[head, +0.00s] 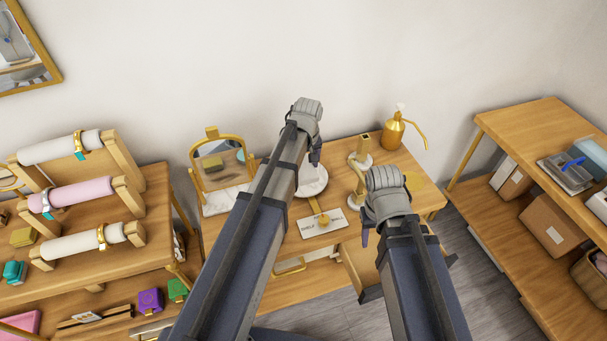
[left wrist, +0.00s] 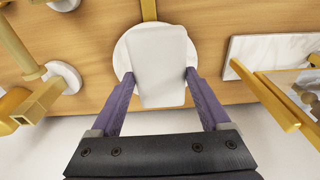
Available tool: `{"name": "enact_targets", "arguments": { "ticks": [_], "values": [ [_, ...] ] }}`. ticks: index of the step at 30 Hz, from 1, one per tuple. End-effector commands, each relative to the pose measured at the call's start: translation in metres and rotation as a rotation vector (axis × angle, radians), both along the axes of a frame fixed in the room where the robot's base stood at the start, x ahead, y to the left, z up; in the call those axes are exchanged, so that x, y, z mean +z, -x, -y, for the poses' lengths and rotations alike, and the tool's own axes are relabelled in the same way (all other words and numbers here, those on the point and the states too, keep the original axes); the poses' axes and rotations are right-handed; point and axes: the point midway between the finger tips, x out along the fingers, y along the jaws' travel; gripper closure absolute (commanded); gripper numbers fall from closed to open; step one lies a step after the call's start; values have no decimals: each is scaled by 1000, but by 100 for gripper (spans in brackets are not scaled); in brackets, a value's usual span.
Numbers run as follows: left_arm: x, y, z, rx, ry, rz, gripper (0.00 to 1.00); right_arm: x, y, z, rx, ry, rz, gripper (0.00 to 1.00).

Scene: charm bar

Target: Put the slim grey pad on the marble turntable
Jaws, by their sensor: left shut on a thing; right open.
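The slim grey pad (left wrist: 158,65) looks pale, almost white, in the left wrist view. My left gripper (left wrist: 160,82) is shut on it, with one purple finger at each long side. The pad lies over the round white marble turntable (left wrist: 121,58), whose rim shows around it; I cannot tell whether they touch. In the head view my left gripper (head: 315,158) is above the turntable (head: 316,183), and the pad cannot be made out there. My right gripper (head: 375,215) is open, over the right part of the table.
A gold mirror on a marble base (head: 217,203) stands left of the turntable. Gold stands (head: 361,152) and a gold pump bottle (head: 393,134) stand to the right. A white card (head: 338,221) lies in front.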

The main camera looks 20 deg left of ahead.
Motion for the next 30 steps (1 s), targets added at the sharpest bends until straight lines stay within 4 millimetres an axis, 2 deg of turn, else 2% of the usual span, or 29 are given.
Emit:
{"name": "enact_targets", "arguments": {
  "ticks": [1,6,9,13,20,27,30],
  "values": [
    [12,-10,-2,1,0,0,74,12,0,0,0,0,0,50],
    [30,-30,-9,0,0,0,74,30,0,0,1,0,0,50],
    [36,-38,-11,0,0,0,74,36,0,0,1,0,0,50],
    [35,-40,-12,0,0,0,74,35,0,0,1,0,0,50],
    [18,-39,-12,0,0,0,74,19,0,0,0,0,0,50],
    [-19,-39,-12,0,0,0,74,-19,0,0,-1,0,0,50],
    [-29,-39,-12,0,0,0,74,-29,0,0,-1,0,0,50]
  ]
}}
